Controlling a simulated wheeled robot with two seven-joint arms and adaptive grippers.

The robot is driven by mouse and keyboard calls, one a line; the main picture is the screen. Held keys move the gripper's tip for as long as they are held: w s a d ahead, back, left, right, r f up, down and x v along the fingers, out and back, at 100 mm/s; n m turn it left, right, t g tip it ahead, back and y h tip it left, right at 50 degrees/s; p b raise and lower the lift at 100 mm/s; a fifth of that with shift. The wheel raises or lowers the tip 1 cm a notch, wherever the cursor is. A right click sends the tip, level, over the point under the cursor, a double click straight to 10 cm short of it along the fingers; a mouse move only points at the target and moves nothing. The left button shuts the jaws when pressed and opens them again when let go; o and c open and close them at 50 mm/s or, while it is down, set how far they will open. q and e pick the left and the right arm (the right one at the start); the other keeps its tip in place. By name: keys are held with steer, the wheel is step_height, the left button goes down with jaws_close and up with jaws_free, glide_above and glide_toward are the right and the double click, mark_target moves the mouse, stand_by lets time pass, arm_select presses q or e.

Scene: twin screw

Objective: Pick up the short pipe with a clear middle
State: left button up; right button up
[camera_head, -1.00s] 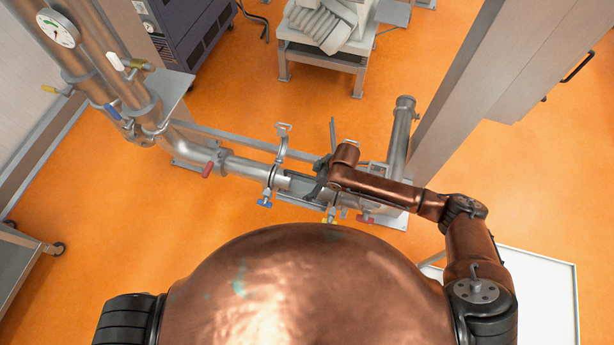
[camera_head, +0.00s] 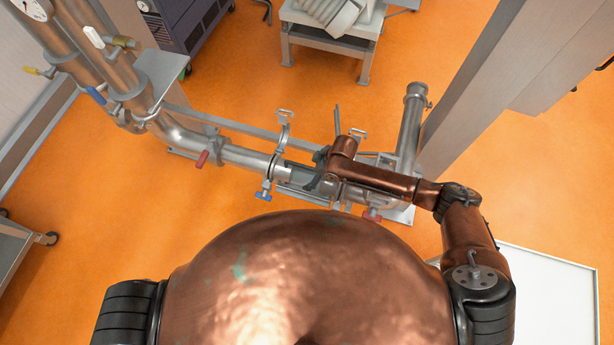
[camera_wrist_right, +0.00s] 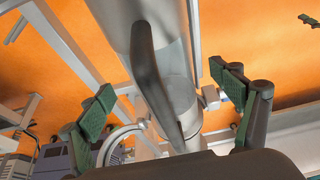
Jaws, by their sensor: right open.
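The short pipe (camera_head: 300,174) lies in the horizontal pipe line in the head view, in line with the grey pipe to its left; my right arm covers its right part. In the right wrist view the pipe (camera_wrist_right: 177,62) runs down the middle, and its middle looks see-through. My right gripper (camera_head: 323,168) is over the pipe in the head view. In the wrist view its green-padded fingers (camera_wrist_right: 166,104) are spread, one on each side of the pipe. A dark curved bar (camera_wrist_right: 152,85) crosses in front of the pipe. Contact is not clear. My left gripper is out of view.
An upright pipe (camera_head: 411,125) and a grey column (camera_head: 476,85) stand further right.

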mark_target(307, 176)
steer(key=x, duration=0.4)
steer(key=shift+a+f, duration=0.15)
steer(key=shift+a, duration=0.1)
steer(key=c, duration=2.1)
steer(key=shift+c, duration=0.4)
